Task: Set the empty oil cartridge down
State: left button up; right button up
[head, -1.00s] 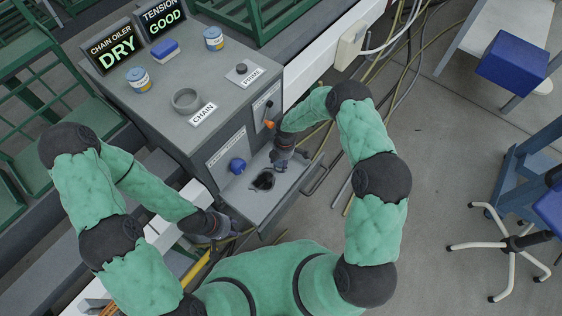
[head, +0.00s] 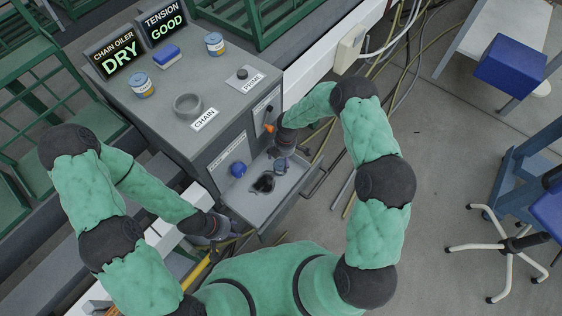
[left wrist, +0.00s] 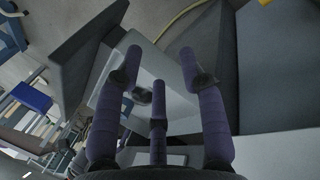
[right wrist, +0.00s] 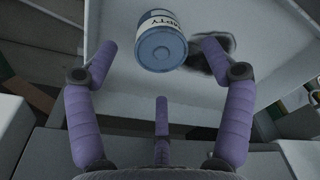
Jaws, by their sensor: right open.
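The empty oil cartridge (right wrist: 162,48) is a blue-grey can with a pale label on which "EMPTY" partly shows. In the right wrist view it sits on the light grey open tray (right wrist: 200,95), beyond my fingertips, close to a black oil stain (right wrist: 212,54). In the head view the cartridge (head: 280,167) shows small on the tray (head: 256,207), below my right gripper (head: 284,150). My right gripper is open and its fingers are apart from the cartridge. My left gripper (head: 228,228) is open and empty near the tray's front left corner; its spread fingers show in the left wrist view (left wrist: 158,65).
A grey cabinet (head: 205,80) rises behind the tray, with a blue round part (head: 238,169) and an orange-tipped lever (head: 269,128) on its front. Blue-and-white cans (head: 141,85) and a grey ring (head: 187,105) stand on top. Signs read "DRY" and "GOOD". Cables lie on the floor.

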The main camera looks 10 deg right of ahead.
aim_at(283, 163)
notch_tip(283, 163, up, 8)
jog(key=p, duration=0.2)
jog(key=shift+d+f, duration=0.2)
jog(key=shift+d, duration=0.2)
